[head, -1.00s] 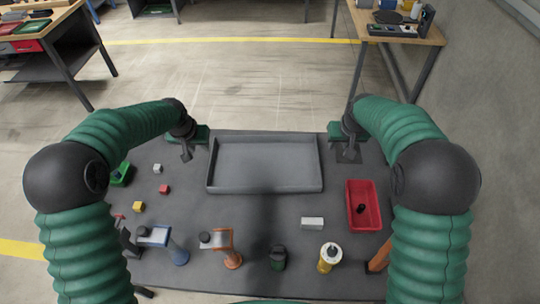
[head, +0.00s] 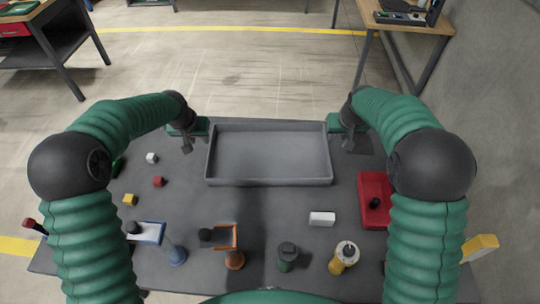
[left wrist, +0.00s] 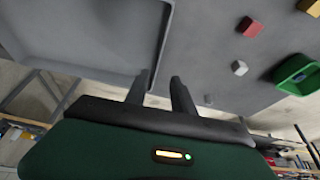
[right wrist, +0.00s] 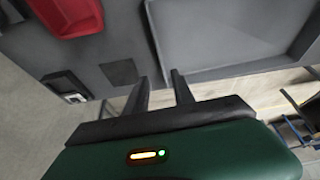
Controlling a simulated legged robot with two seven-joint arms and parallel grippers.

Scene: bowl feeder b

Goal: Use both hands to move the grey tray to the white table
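The grey tray (head: 268,180) lies flat on the dark grey table near its far edge, empty. My left gripper (head: 203,130) is at the tray's left side. In the left wrist view its two fingers (left wrist: 160,88) are apart, with the end of the tray wall (left wrist: 163,45) showing near the gap between them. My right gripper (head: 337,127) is at the tray's right side. In the right wrist view its fingers (right wrist: 160,90) are apart, and the tray wall (right wrist: 155,35) runs towards their gap. Contact with the walls cannot be told. No clearly white table shows.
The dark grey table (head: 275,205) also holds a red bin (head: 372,188), a white block (head: 322,218), small cubes, a green bin (left wrist: 298,75) and several tools along the near side. Wood-topped tables stand at upper right (head: 400,28) and upper left (head: 45,12), with open floor between.

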